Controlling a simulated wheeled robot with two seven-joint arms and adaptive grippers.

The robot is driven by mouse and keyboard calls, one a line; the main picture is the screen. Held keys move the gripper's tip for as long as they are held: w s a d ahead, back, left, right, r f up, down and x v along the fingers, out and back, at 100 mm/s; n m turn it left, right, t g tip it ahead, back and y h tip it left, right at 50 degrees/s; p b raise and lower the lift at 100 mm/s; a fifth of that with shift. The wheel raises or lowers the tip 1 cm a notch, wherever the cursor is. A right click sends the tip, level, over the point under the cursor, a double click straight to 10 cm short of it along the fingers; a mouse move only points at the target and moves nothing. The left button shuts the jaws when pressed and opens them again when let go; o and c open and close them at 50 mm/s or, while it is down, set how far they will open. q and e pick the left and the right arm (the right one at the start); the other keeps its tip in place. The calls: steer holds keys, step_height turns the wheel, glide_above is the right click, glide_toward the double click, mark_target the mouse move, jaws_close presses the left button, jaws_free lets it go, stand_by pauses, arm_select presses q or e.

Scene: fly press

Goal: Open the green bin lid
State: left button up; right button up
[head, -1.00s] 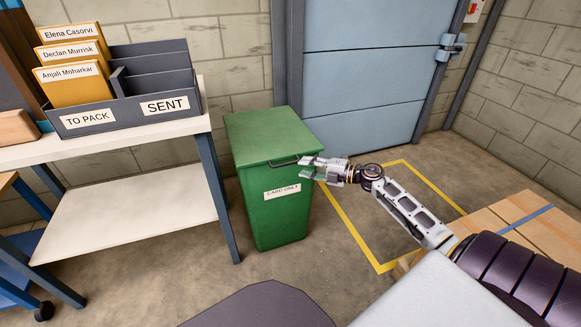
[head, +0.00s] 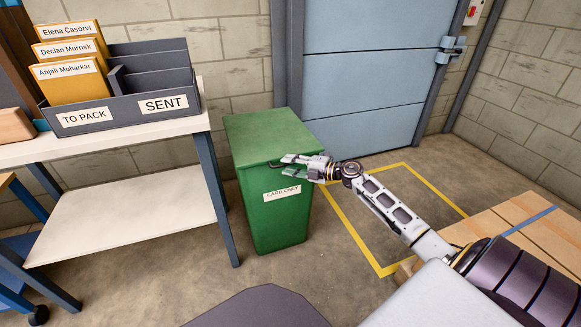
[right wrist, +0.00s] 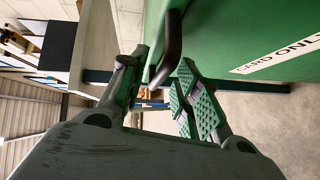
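The green bin (head: 272,208) stands on the floor left of the yellow floor marking, with its green lid (head: 265,135) shut flat on top. A dark bar handle (right wrist: 171,48) sits at the lid's front edge; in the head view my right gripper mostly covers it. My right gripper (head: 287,165) is at the front of the lid, with its fingers pointing left. In the right wrist view the right gripper (right wrist: 158,78) is open, and the handle reaches between its two fingertips. I cannot tell whether either finger touches it. My left gripper is not in view.
A white-topped bench (head: 120,140) with a grey file tray (head: 120,112) stands close left of the bin. A blue door (head: 370,75) is behind. Cardboard boxes (head: 510,232) lie at the right. The floor in front of the bin is clear.

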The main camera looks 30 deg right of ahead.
steer(key=shift+w, duration=0.1)
jaws_close()
stand_by(0.6)
